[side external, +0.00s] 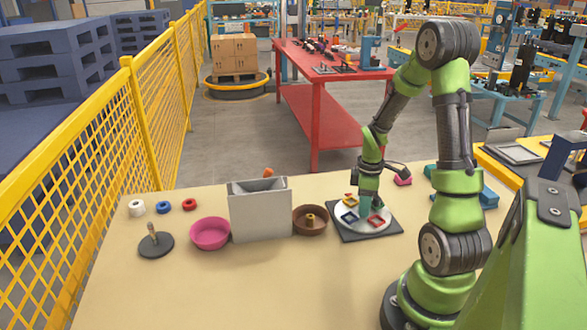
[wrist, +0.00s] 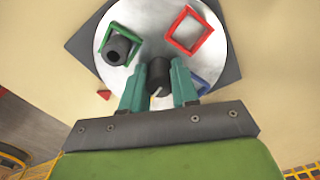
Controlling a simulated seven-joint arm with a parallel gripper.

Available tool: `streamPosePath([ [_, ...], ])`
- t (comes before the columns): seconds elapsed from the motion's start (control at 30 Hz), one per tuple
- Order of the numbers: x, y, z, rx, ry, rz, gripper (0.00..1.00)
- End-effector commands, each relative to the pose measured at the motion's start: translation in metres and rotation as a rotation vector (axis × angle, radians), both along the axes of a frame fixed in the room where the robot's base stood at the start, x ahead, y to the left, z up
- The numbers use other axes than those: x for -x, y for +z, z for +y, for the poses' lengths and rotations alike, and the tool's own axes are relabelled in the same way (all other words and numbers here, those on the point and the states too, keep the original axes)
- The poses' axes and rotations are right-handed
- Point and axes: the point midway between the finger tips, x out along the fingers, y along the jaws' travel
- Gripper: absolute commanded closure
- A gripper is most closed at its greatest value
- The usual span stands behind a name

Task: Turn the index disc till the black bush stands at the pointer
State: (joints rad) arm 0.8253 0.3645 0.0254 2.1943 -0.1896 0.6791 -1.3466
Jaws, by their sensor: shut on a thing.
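The white index disc (side external: 362,225) lies on a dark square plate (side external: 392,230); the disc also fills the top of the wrist view (wrist: 150,28). My gripper (side external: 368,207) points down at the disc's middle. In the wrist view its teal fingers (wrist: 158,92) are closed on the dark centre knob (wrist: 158,70). The black bush (wrist: 118,47) stands inside a green square frame (wrist: 106,38) at the disc's upper left. A small red wedge (wrist: 104,94), probably the pointer, shows beside the disc at lower left, apart from the bush.
A brown bowl (side external: 310,228), a grey bin (side external: 260,215) and a pink bowl (side external: 209,233) stand left of the plate. The table's front is clear.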

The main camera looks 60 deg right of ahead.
Motion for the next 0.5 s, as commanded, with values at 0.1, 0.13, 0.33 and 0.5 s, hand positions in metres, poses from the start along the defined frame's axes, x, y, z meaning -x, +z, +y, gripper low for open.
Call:
streamPosePath([
  [0.1,0.0004,0.0016,-0.0006,0.0,0.055,0.0,1.0],
  [0.13,0.0005,0.0016,-0.0006,0.0,0.069,0.0,1.0],
  [0.33,0.0005,0.0015,-0.0007,0.0,0.169,0.0,1.0],
  [0.5,0.0005,0.0015,-0.0009,0.0,0.254,0.0,1.0],
])
